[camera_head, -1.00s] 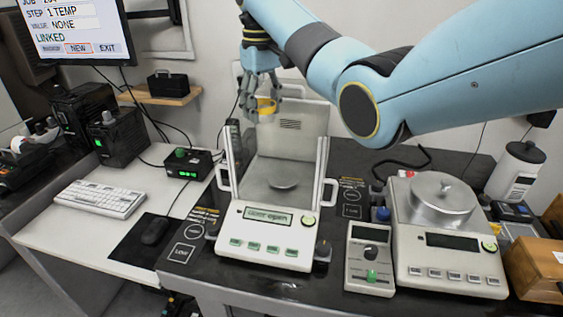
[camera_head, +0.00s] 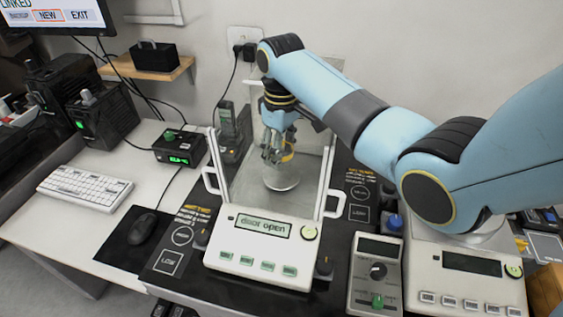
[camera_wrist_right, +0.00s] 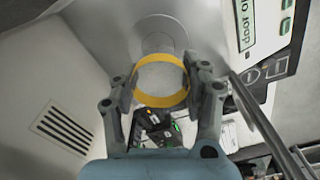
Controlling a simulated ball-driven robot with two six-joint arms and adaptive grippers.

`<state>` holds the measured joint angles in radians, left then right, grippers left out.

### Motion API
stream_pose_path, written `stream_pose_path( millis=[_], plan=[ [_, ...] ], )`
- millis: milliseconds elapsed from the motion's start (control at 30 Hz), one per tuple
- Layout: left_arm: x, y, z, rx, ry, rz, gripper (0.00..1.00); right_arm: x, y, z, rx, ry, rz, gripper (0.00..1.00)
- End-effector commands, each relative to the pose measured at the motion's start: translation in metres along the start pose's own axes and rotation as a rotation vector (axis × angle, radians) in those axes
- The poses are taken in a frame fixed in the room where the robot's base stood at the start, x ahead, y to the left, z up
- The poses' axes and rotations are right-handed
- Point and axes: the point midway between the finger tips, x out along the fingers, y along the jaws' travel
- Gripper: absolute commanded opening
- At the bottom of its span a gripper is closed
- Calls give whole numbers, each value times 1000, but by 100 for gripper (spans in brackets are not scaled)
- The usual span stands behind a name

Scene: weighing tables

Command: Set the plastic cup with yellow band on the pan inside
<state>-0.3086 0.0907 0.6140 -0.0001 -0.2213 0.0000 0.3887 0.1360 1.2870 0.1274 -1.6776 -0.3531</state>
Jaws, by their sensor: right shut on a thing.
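The clear plastic cup with the yellow band (camera_head: 288,157) is between the fingers of my right gripper (camera_head: 277,152), inside the open balance (camera_head: 262,238). The yellow band (camera_wrist_right: 161,98) rings the cup in the wrist view, with the fingers of my right gripper (camera_wrist_right: 165,100) shut on both its sides. The round pan (camera_head: 283,181) lies just below the cup in the head view. The pan (camera_wrist_right: 158,38) also shows beyond the cup in the wrist view. I cannot tell whether the cup touches the pan. The balance display reads "door open". My left gripper is not in view.
Clear glass walls and white side handles (camera_head: 332,204) stand close around my gripper. A second balance (camera_head: 468,268) is at the right, partly behind my arm. A small grey control box (camera_head: 376,273) stands between them. A keyboard (camera_head: 85,188) and mouse (camera_head: 142,229) lie at the left.

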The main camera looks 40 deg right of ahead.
Motion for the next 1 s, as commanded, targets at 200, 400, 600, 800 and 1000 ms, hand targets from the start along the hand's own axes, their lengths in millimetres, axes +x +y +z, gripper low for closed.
stream_pose_path(
  millis=[200, 400, 600, 800, 1000],
  plan=[
    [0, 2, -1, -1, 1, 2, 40, 32, 0, 0, 1, -2, -1, 26],
    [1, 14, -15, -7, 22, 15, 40, 44, 0, 0, 1, 0, 0, 26],
    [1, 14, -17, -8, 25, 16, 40, 44, 0, 0, 1, 0, 0, 26],
    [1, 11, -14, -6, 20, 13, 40, 46, 0, 0, 1, 0, 0, 62],
    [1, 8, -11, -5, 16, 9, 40, 45, 0, 0, 1, 0, 0, 70]
  ],
)
